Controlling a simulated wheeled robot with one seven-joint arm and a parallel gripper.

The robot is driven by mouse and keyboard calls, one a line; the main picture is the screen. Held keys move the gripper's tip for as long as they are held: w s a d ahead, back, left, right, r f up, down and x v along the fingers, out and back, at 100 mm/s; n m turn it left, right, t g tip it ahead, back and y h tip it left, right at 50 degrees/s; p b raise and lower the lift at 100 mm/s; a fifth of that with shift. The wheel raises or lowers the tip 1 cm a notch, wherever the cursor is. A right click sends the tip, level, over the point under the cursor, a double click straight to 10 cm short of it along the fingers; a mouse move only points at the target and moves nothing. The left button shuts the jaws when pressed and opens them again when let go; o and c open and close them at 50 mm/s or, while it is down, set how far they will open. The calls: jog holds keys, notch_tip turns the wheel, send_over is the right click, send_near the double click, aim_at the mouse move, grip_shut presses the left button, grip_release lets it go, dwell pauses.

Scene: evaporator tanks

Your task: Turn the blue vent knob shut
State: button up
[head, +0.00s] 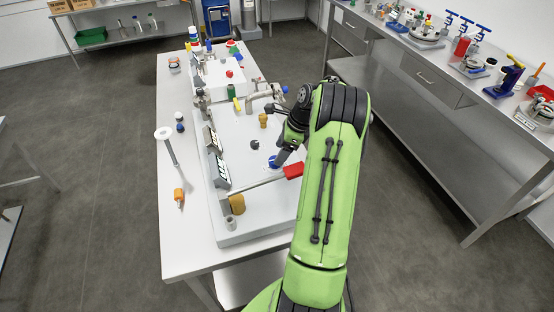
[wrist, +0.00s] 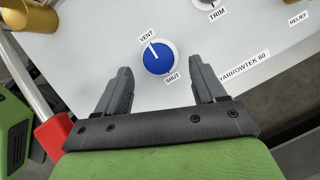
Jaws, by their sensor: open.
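The blue vent knob (wrist: 158,60) is on the pale panel in the wrist view, between the labels VENT and SHUT. Its white pointer line points up and left, toward VENT. In the head view the knob (head: 272,162) shows partly beside my gripper (head: 279,158). In the wrist view my gripper (wrist: 160,66) is open, with one finger on each side of the knob in the picture. Clear gaps show between the knob and both fingers. How high the fingertips are above the panel is hard to tell.
A lever with a red grip (wrist: 52,138) lies close at the left of my gripper. A TRIM knob (wrist: 210,4) and a RELIEF label are at the upper right. Brass fittings (head: 237,204) and pipework (head: 262,98) stand on the panel. A plunger-like tool (head: 170,150) lies at the left.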

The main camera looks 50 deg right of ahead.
jog(key=x, duration=0.3)
jog(key=shift+a+f, duration=0.2)
jog(key=shift+f, duration=0.05)
jog(key=c, duration=1.1)
jog(key=shift+o, duration=0.2)
